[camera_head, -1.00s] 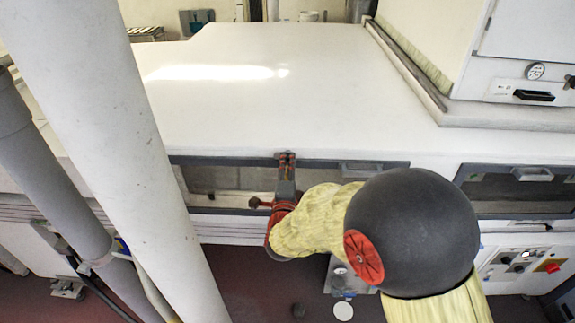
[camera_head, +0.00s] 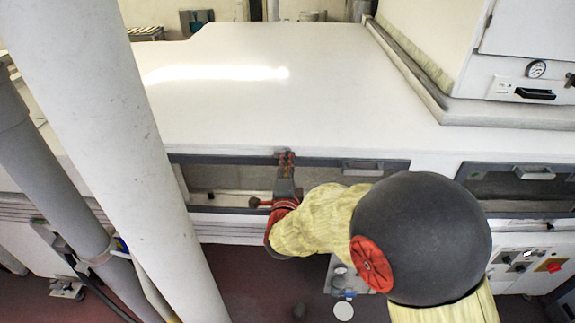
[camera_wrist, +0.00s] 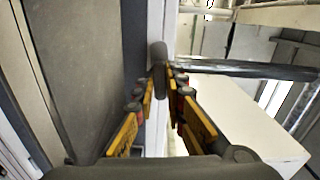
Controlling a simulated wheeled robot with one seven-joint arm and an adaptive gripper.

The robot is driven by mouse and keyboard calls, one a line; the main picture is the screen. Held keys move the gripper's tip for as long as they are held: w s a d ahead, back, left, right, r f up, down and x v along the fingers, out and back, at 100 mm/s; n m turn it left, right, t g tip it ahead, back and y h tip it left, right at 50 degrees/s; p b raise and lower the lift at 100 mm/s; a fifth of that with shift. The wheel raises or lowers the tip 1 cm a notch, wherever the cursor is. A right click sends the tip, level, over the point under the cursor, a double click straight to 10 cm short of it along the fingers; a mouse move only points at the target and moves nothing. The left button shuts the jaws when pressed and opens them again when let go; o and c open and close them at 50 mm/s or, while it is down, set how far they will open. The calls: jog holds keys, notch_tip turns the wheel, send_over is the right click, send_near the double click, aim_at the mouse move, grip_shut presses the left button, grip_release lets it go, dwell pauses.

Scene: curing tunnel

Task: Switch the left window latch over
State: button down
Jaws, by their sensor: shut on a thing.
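The left window (camera_head: 225,177) is a dark-framed pane in the front of the white tunnel. Its latch shows in the wrist view as a dark grey rounded lever (camera_wrist: 158,54) at the frame edge, between the fingertips. My gripper (camera_head: 286,158) is at the top edge of this window in the head view. Its yellow-and-red fingers (camera_wrist: 163,80) are shut on the latch in the wrist view. The fingers and wrist hide most of the latch in the head view, so its exact angle is unclear there.
A second window (camera_head: 515,185) with a grey handle is at the right. A large white pipe (camera_head: 120,140) and a grey pipe (camera_head: 45,165) stand at the left. The white tunnel top (camera_head: 270,105) is clear. A control panel (camera_head: 525,264) is at the lower right.

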jog(key=shift+f+n+b, duration=0.1)
jog(key=shift+n+b, duration=1.4)
jog(key=shift+n, duration=6.8)
jog(key=c, duration=1.9)
grip_release()
jog(key=shift+o, duration=0.3)
jog(key=s, duration=1.2)
jog(key=shift+a, duration=0.2)
